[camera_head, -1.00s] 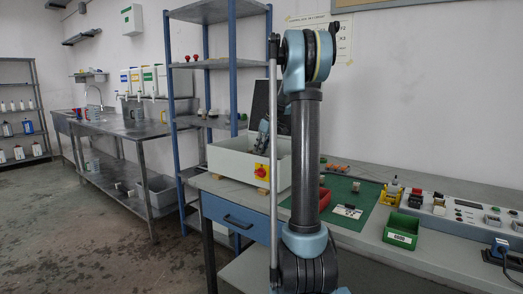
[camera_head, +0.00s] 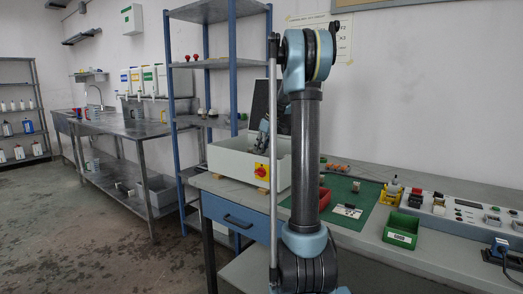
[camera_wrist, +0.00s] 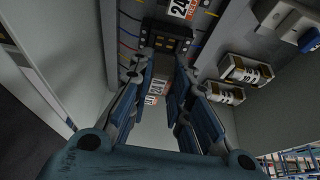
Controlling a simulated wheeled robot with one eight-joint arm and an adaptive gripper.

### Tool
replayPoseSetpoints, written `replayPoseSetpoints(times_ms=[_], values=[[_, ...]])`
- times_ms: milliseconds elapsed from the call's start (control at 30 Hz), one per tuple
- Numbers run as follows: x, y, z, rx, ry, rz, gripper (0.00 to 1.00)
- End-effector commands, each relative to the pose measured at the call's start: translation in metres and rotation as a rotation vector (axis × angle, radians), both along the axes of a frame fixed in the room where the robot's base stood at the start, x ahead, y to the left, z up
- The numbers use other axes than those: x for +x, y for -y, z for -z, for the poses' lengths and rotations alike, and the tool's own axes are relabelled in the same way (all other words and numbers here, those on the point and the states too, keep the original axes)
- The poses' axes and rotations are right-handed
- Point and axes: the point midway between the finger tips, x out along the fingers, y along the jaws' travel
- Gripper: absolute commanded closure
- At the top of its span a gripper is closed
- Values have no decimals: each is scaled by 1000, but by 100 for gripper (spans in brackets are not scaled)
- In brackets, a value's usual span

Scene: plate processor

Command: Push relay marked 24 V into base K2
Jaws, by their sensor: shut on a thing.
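In the wrist view, my gripper (camera_wrist: 155,95) is shut on a pale relay (camera_wrist: 152,87) whose label shows orange-red figures, partly hidden by the fingers. Just beyond the fingertips is a dark relay base (camera_wrist: 165,42) with yellowish contacts. I cannot read a K2 mark on it, nor tell whether the relay touches it. In the head view, my gripper and the held relay are too hidden to make out; part of my arm shows over the white open box (camera_head: 232,163).
Another relay with a 24 label (camera_wrist: 181,9) sits above the base, with coloured wires around it. In the head view, a green mat (camera_head: 368,198), a green bin (camera_head: 401,231) and a white device panel (camera_head: 460,212) occupy the bench.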

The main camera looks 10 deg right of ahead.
Motion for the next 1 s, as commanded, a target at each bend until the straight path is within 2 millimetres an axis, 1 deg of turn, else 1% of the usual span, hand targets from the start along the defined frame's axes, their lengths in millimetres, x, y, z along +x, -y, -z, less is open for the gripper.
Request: replayPoseSetpoints(times_ms=[467, 1000], values=[[0, 1, 1, 0, 0, 1, 100], [0, 1, 10, 0, 0, 1, 100]])
